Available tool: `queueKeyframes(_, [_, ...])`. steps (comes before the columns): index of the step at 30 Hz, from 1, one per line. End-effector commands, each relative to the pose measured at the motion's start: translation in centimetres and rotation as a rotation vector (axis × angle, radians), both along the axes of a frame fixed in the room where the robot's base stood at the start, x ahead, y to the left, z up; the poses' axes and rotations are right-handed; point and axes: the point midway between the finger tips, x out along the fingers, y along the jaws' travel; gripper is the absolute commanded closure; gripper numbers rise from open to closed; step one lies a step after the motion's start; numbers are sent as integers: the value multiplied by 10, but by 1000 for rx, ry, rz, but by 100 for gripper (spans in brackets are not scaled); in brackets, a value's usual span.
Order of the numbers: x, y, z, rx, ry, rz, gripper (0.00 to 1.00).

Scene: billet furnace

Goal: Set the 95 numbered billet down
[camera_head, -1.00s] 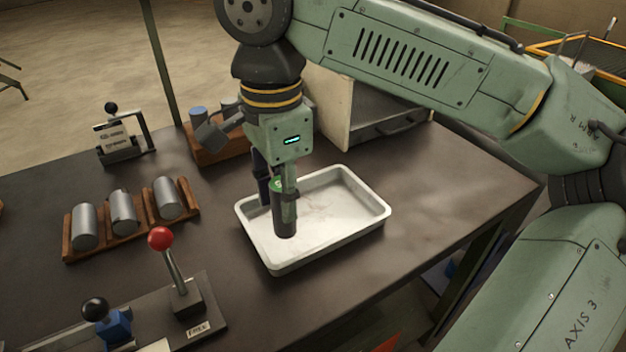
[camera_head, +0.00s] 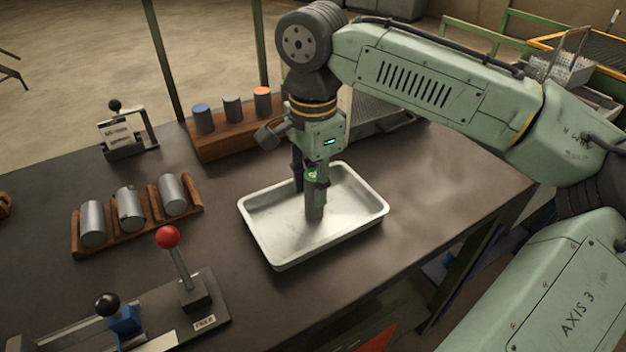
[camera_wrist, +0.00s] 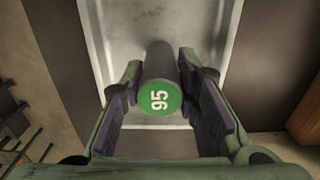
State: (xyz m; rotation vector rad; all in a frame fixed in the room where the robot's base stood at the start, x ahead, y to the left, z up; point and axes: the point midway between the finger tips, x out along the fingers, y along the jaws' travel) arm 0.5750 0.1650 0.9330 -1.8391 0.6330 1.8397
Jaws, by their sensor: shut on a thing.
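The 95 numbered billet (camera_wrist: 160,90) is a dark grey cylinder with a green end cap marked 95. My gripper (camera_wrist: 160,98) is shut on it, one finger on each side near the green end. In the head view the billet (camera_head: 315,205) hangs upright from my gripper (camera_head: 310,180), over the white metal tray (camera_head: 262,250). The billet's lower end appears inside the tray, close to its floor; I cannot tell if it touches. The tray also shows in the wrist view (camera_wrist: 215,30) and holds nothing else that I can see.
A wooden rack (camera_head: 215,150) at the back holds billets with blue, grey and orange tops. Another rack (camera_head: 150,228) at left holds three lying grey cylinders. A red-knobbed lever (camera_head: 180,265) stands at front left. The table right of the tray (camera_head: 440,190) is clear.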

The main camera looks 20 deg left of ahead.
Motion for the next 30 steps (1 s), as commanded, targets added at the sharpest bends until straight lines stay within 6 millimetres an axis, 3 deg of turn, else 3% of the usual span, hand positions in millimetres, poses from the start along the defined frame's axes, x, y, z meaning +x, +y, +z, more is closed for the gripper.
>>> queueKeyframes(6, [0,0,-3,1,-1,0,100])
queueKeyframes(7, [0,0,-3,0,0,0,70])
queueKeyframes(15, [0,0,-3,0,0,0,52])
queueKeyframes(24, [0,0,-2,0,0,0,52])
queueKeyframes(30, [0,1,17,2,-1,0,52])
